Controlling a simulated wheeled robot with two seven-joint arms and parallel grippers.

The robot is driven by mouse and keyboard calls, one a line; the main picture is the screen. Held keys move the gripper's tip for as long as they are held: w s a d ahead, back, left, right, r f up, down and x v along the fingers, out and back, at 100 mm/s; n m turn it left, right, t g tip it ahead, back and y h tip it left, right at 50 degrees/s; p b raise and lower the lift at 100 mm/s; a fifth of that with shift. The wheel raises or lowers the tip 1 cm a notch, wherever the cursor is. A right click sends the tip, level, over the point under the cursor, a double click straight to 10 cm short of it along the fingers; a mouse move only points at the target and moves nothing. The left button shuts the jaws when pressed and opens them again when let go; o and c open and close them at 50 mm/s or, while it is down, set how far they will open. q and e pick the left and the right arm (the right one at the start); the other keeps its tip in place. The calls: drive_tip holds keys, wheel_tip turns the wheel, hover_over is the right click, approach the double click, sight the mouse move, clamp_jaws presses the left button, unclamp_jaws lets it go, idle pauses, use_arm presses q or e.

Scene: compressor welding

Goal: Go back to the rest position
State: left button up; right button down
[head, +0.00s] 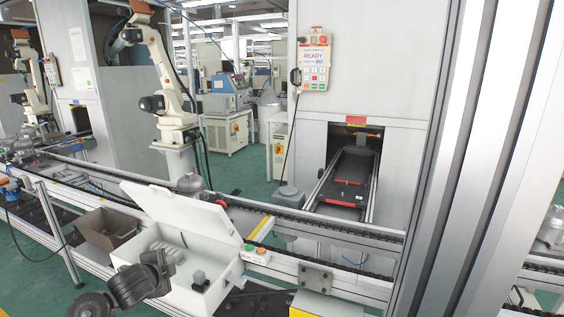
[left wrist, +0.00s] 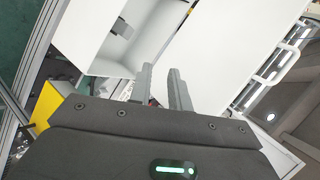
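My left gripper (head: 160,260) comes in dark at the lower left of the head view. It is over the near left part of an open white box (head: 226,270). In the left wrist view its two grey fingers (left wrist: 161,72) stand slightly apart, and I see nothing held between them. The raised lid (head: 180,212) leans back from the box. A small grey block (head: 200,278) sits inside the box and also shows in the left wrist view (left wrist: 122,28). My right gripper is in neither view.
A conveyor rail (head: 330,236) runs behind the box. A brown bin (head: 105,228) stands left of it. A metal compressor part (head: 189,184) is behind the lid. A white robot arm (head: 170,90) and a control panel (head: 314,62) stand farther back. A thick frame post (head: 480,150) is at the right.

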use_arm(q)
drive_tip(key=s+d+f+n+g, duration=0.2)
drive_tip(key=s+d+f+n, duration=0.1)
drive_tip(key=s+f, duration=0.5)
drive_tip(key=s+d+f+n+g, duration=0.1)
drive_tip(key=s+d+f+n, duration=0.1)
drive_tip(key=s+f, duration=0.5)
drive_tip(key=s+d+f+n+g, duration=0.2)
drive_tip(key=s+n+g, duration=0.15)
drive_tip(key=s, duration=1.05)
drive_tip(key=s+d+f+n+g, duration=0.15)
drive_tip(key=s+n, duration=0.35)
drive_tip(key=s, duration=0.8)
wheel_tip(320, 180, down, 27)
drive_tip(key=s+g+b, duration=0.1)
drive_tip(key=g, duration=0.1)
drive_tip(key=s+a+f+b, duration=0.1)
drive_tip(key=s+a+f, duration=0.2)
drive_tip(key=s+f, duration=1.3)
drive_tip(key=shift+s+f+m+g+h, duration=0.3)
drive_tip(key=shift+s+f+m+g, duration=0.1)
drive_tip(key=shift+f+m, duration=0.1)
drive_tip(key=shift+a, duration=0.1)
